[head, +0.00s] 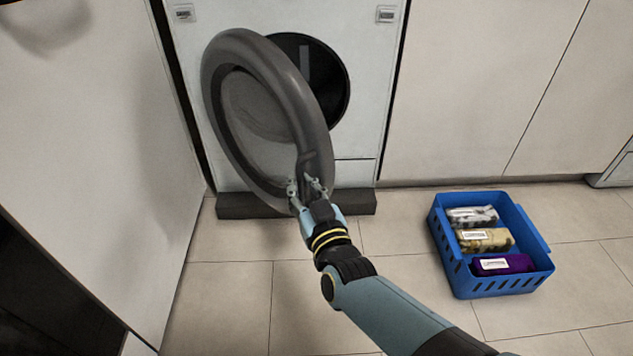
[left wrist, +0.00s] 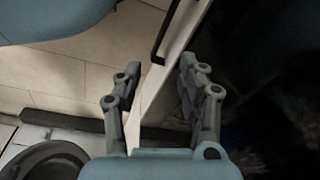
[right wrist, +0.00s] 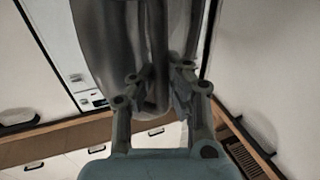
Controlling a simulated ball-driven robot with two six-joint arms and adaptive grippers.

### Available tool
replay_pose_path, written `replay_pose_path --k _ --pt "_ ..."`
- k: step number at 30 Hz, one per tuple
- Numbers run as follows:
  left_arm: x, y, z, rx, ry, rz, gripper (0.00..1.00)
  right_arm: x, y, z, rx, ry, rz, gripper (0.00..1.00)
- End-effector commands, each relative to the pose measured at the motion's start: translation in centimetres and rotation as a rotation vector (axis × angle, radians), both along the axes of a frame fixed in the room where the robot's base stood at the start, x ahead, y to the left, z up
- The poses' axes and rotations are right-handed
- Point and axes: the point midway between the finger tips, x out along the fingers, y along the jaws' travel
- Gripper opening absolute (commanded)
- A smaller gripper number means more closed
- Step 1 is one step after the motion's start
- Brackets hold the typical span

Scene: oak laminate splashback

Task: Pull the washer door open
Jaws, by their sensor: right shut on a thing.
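The washer (head: 365,140) is a white front with a dark round drum opening (head: 333,80). Its grey ring-shaped door (head: 287,78) stands swung open toward me and to the left, with see-through glass in the middle. My right gripper (head: 306,182) is shut on the grip at the lower edge of the door ring. In the right wrist view, the fingers (right wrist: 158,85) sit on both sides of the grey door edge (right wrist: 120,50). My left gripper (left wrist: 160,78) is open and empty in the left wrist view, and it is out of the head view.
A blue basket (head: 541,247) with three packed bundles stands on the tiled floor at the right. A pale panel (head: 90,120) stands close on the left of the door. Pale cabinet fronts (head: 480,80) run along the right. Floor in front of the washer is clear.

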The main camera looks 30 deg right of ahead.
Motion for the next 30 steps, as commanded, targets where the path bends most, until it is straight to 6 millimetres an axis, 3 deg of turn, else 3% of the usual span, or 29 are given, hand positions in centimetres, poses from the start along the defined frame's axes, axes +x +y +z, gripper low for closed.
replay_pose_path --k 14,15,21,30 --pt "-0.04 -0.05 0.08 -0.001 0.0 0.0 0.4 -0.03 0.53 -0.14 -0.002 0.003 0.006 0.0" --pt "-0.04 -0.05 0.08 -0.001 0.0 0.0 0.4 -0.03 0.52 -0.14 -0.002 0.003 0.006 0.14" --pt "-0.06 -0.05 0.09 -0.001 0.001 0.001 0.4 0.02 0.51 -0.09 -0.001 0.002 0.005 0.38" --pt "-0.13 -0.09 0.15 -0.002 0.001 0.001 0.4 0.04 0.35 -0.02 -0.001 0.001 0.004 0.38"
